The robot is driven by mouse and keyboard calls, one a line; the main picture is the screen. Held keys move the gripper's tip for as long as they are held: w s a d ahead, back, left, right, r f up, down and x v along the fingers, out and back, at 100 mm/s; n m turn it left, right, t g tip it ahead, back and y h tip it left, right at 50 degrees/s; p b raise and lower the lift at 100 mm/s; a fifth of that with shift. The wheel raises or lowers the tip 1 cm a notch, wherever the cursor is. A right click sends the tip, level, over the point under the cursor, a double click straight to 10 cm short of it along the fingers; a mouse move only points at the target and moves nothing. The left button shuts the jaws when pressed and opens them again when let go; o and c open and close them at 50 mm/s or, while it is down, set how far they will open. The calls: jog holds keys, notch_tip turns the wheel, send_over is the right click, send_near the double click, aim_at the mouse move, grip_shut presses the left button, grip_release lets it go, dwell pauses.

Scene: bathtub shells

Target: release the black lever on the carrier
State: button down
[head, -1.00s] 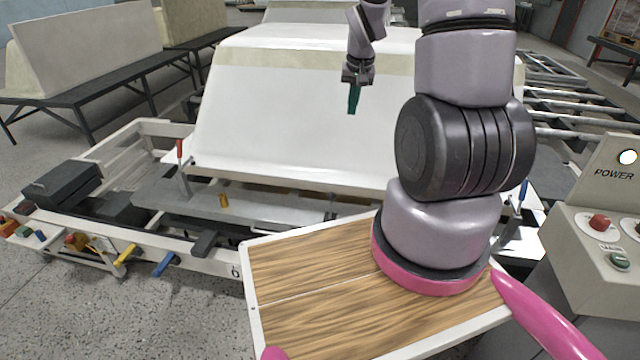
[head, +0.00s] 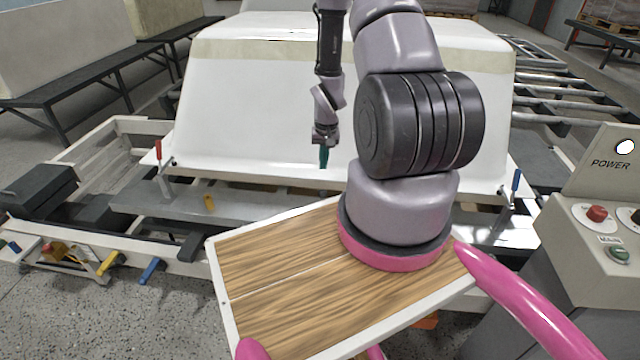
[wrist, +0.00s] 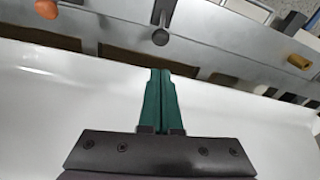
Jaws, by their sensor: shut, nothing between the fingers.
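The carrier (head: 150,203) is a grey and white frame under a white tub shell (head: 260,110). In the wrist view a dark round knob on a short stem (wrist: 160,36), which looks like the black lever, stands on the carrier's grey plate just beyond my fingertips. In the head view I cannot make it out clearly. My gripper (head: 323,158) has green fingers pointing down in front of the shell's front wall. In the wrist view my gripper (wrist: 160,75) is shut and empty over the white shell, apart from the knob.
A red-handled lever (head: 158,152) stands at the carrier's left and a blue-handled lever (head: 516,182) at its right. The power console (head: 595,215) stands at right. Yellow (head: 108,262) and blue (head: 150,269) handles stick out in front.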

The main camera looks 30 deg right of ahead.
jog(key=shift+f, duration=0.15)
notch_tip(320, 180, down, 10)
jog(key=w, duration=0.1)
jog(key=shift+r, duration=0.2)
dwell(0.5)
